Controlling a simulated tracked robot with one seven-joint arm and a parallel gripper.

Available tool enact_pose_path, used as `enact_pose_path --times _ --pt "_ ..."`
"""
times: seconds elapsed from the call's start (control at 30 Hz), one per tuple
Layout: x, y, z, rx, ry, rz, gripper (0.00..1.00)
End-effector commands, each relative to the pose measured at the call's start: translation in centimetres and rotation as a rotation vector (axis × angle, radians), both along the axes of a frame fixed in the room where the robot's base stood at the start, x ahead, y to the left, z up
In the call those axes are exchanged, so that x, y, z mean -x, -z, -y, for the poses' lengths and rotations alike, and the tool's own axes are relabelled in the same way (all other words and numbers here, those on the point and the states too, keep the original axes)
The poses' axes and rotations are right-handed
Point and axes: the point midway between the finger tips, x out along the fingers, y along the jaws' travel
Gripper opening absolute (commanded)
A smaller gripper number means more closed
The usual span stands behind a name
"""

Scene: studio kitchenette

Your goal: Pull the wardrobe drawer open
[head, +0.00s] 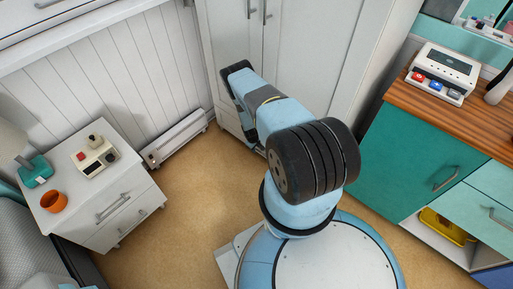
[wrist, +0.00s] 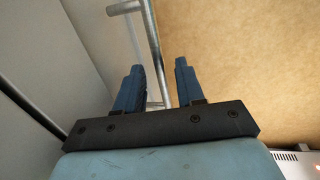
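The white wardrobe (head: 311,50) stands at the top middle of the head view, with two door handles near the top edge. A little of its low drawer front (head: 229,121) shows left of my arm; the arm hides the rest. In the wrist view a metal bar handle (wrist: 149,32) stands out from a pale front (wrist: 92,30). My gripper (wrist: 158,78) has its two blue fingers apart, with the bar running through the gap between them. I see clear space beside the bar; whether either finger touches it I cannot tell. The drawer looks shut.
A white nightstand (head: 130,205) with an orange cup (head: 53,202) stands at left. A low white heater (head: 176,138) runs along the wall left of the wardrobe. A green cabinet (head: 415,160) stands at right, with an open compartment. Tan floor (head: 190,190) between is clear.

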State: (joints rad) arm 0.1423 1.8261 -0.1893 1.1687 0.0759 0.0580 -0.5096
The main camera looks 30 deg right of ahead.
Motion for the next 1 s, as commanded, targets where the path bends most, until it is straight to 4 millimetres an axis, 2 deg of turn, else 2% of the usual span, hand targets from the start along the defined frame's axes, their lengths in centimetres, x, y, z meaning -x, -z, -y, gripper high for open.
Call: enact_pose_path --times 0.17,0.57,1.0 --pt "0.02 -0.01 0.01 0.000 0.000 0.000 0.38" --pt "0.02 -0.02 0.01 0.000 0.000 -0.001 0.01" --pt "0.00 -0.05 0.05 0.001 0.000 0.000 0.00"
